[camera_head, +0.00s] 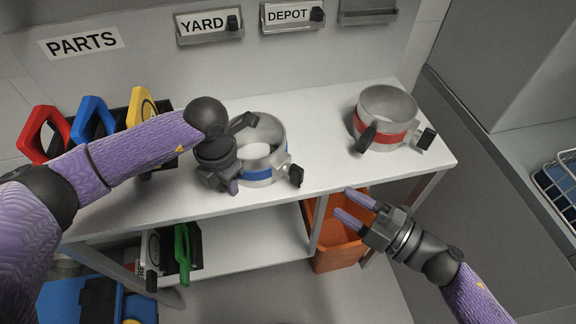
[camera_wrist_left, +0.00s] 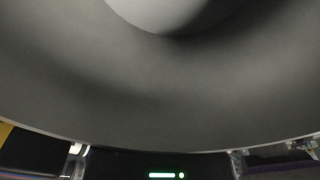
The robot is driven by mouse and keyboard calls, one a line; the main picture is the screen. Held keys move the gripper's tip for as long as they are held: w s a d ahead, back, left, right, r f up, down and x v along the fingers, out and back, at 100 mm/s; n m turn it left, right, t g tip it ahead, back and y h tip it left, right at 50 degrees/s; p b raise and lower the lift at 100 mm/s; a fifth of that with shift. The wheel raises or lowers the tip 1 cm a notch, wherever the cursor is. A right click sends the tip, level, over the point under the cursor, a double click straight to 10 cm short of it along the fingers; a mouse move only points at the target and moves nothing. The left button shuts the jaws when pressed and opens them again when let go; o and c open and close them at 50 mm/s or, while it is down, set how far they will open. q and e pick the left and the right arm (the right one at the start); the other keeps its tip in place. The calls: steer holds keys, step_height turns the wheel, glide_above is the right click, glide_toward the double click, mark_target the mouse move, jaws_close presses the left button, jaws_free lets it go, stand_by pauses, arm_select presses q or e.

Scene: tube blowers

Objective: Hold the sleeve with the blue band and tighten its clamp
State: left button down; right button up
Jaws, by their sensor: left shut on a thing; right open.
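The sleeve with the blue band (camera_head: 265,172) is a grey metal ring standing upright on the white table. Its clamp has a black knob (camera_head: 296,175) at the front right and a black handle (camera_head: 243,122) at the back left. My left gripper (camera_head: 232,180) is shut on the sleeve's left side; its fingers partly hide the wall and band there. The left wrist view is filled by a large grey curved surface, close up. My right gripper (camera_head: 352,207) is open and empty, in front of the table edge, right of and below the sleeve.
A sleeve with a red band (camera_head: 383,128) stands at the table's right end. Red, blue and yellow handled things (camera_head: 95,118) stand at the left. An orange bin (camera_head: 335,250) is under the table. The tabletop between the two sleeves is clear.

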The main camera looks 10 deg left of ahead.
mark_target(303, 172)
steer(key=w+a+n, duration=0.1)
steer(key=a+n, duration=0.2)
steer(key=n, duration=0.4)
steer(key=w+a+r+n, duration=0.1)
steer(key=w+a+n, duration=0.1)
steer(key=n, duration=0.6)
steer(key=w+a+n, duration=0.2)
steer(key=a+n, duration=0.3)
steer(key=n, duration=0.3)
steer(key=shift+w+r, duration=0.2)
steer(key=shift+d, duration=0.1)
jaws_close()
